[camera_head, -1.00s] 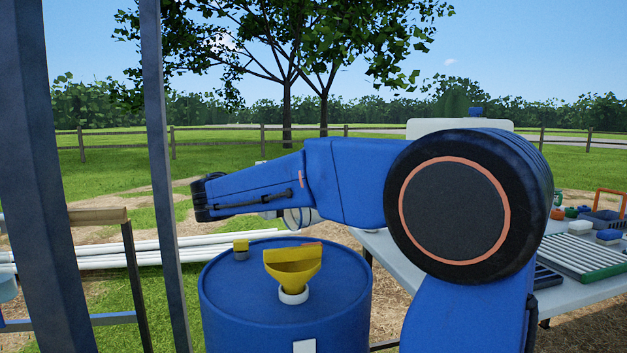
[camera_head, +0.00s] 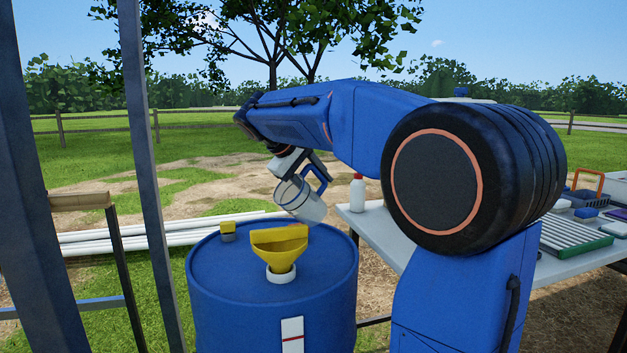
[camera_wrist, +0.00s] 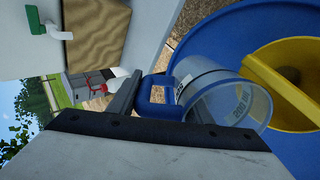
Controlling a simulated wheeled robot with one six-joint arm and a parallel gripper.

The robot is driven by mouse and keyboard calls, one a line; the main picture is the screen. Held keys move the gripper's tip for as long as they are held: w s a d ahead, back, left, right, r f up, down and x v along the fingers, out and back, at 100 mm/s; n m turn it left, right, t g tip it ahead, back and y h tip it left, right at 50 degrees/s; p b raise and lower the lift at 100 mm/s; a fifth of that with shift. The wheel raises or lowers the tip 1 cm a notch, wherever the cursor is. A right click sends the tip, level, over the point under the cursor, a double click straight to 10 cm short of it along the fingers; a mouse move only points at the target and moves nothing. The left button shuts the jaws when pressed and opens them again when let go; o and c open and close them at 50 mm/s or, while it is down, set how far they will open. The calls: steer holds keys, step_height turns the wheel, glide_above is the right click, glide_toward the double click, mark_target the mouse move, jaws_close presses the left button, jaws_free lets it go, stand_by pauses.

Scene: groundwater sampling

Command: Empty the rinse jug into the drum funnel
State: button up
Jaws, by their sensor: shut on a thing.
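The rinse jug (camera_head: 301,199) is clear with a blue handle and hangs tilted from my gripper (camera_head: 305,163), just above and behind the yellow funnel (camera_head: 279,243). The funnel stands in the top of the blue drum (camera_head: 235,270). In the wrist view my gripper (camera_wrist: 150,98) is shut on the jug's blue handle (camera_wrist: 158,98). The jug's clear body (camera_wrist: 222,98) overlaps the near side of the funnel (camera_wrist: 294,70) there. No stream shows, and I cannot tell how much liquid the jug holds.
A small yellow-topped fitting (camera_head: 228,230) sits on the drum lid. A white bottle with a red cap (camera_head: 357,193) stands on the table (camera_head: 385,232) at right. Grey posts (camera_head: 150,170) rise at left, before white pipes (camera_head: 170,233).

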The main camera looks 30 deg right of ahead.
steer(key=y, duration=0.3)
steer(key=shift+d+r, duration=0.25)
steer(key=y, duration=0.2)
steer(key=a+y, duration=0.1)
steer(key=y, duration=0.1)
steer(key=a+y, duration=0.1)
steer(key=shift+s+g+y, duration=0.1)
steer(key=shift+g+y, duration=0.3)
